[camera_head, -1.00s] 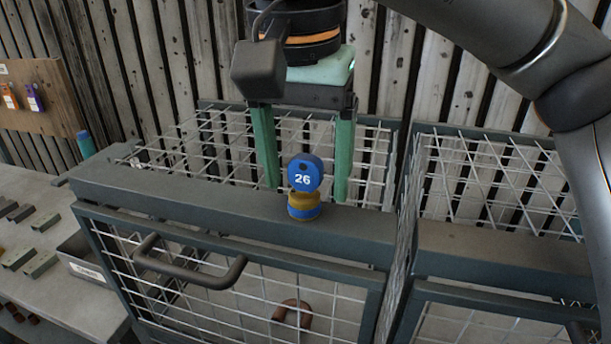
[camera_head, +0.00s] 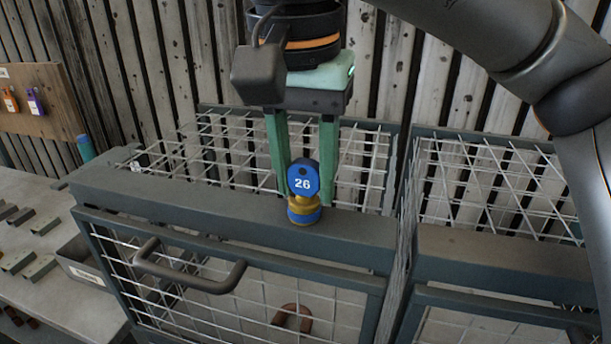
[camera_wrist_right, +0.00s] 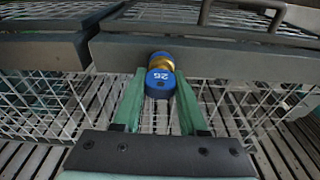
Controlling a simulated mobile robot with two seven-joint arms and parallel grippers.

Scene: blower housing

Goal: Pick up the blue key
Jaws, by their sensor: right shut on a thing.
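The blue key (camera_head: 303,178) has a round blue head marked 26. It stands upright in a brass and blue lock cylinder (camera_head: 305,212) on the top rail of the mesh cage. My right gripper (camera_head: 306,200) comes down from above with its green fingers on either side of the key head, shut on it. The right wrist view also shows the blue key (camera_wrist_right: 160,84) between the green fingertips (camera_wrist_right: 160,78), with the brass part and a blue band beyond it. My left gripper is not in view.
The mesh cage's top rail (camera_head: 160,205) runs under the lock, with a dark door handle (camera_head: 190,272) below it. A second cage (camera_head: 500,260) stands at the right. At the left are a bench (camera_head: 70,300) with grey blocks and a board with orange and purple tags (camera_head: 35,100).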

